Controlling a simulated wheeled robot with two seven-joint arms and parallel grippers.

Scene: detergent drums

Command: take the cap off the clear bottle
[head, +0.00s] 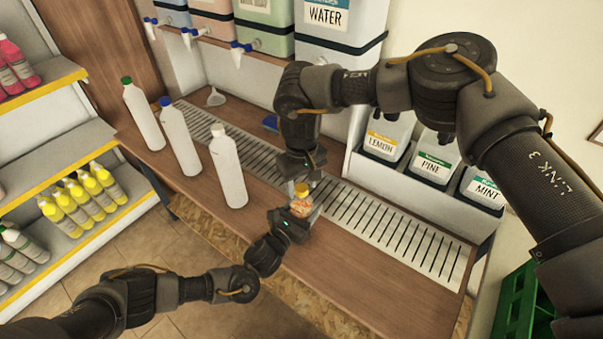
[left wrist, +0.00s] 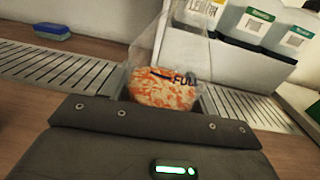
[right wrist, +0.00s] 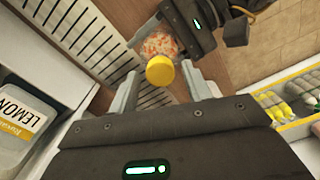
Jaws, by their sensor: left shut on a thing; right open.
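The clear bottle (head: 301,207) stands on the wooden counter, with orange-and-white contents inside. In the left wrist view the bottle (left wrist: 163,87) shows the word FULL on its side. My left gripper (head: 298,212) is shut on the bottle's body from the near side. The yellow cap (head: 301,189) is on top of the bottle. In the right wrist view the cap (right wrist: 160,71) lies between the fingers of my right gripper (right wrist: 163,80). That gripper is open and points down from above; I cannot tell whether either finger touches the cap.
Three white bottles with green, blue and white caps, one a white-capped bottle (head: 228,167), stand on the counter's left. A metal drain grate (head: 370,222) runs along it. LEMON, PINE and MINT containers stand behind.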

